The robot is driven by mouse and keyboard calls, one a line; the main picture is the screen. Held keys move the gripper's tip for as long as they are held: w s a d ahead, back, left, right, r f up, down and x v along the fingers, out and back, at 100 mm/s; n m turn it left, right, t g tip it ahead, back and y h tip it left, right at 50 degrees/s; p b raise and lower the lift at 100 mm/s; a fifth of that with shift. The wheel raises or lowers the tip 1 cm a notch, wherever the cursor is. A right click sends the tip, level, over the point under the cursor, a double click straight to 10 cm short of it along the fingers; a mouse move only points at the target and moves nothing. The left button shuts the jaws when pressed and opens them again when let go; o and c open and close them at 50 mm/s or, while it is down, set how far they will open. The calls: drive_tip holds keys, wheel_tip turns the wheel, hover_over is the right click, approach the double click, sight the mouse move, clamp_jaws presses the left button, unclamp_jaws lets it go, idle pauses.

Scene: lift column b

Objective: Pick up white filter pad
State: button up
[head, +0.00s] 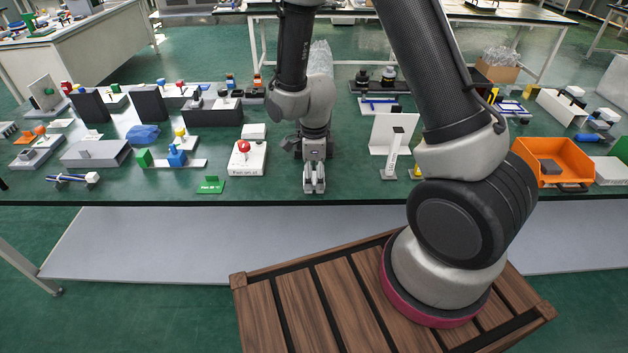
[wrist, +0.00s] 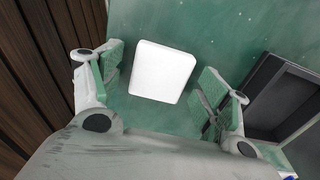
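The white filter pad (wrist: 163,71) is a flat, rounded square lying on the green surface in the wrist view. My gripper (wrist: 159,84) is open, with one finger to the left of the pad and the other to its right. The pad shows in the gap between them, and no finger visibly touches it. In the head view my gripper (head: 314,182) points down over the front edge area of the green table (head: 270,187). I cannot make out the pad for certain there; my gripper and arm may hide it.
A white box with a red button (head: 247,158) stands left of my gripper, with a small green sign (head: 210,185) nearby. A white upright panel (head: 392,134) and an orange bin (head: 556,160) stand to the right. A dark open tray (wrist: 278,95) lies right of the gripper in the wrist view.

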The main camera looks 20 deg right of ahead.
drive_tip(key=c, duration=0.6)
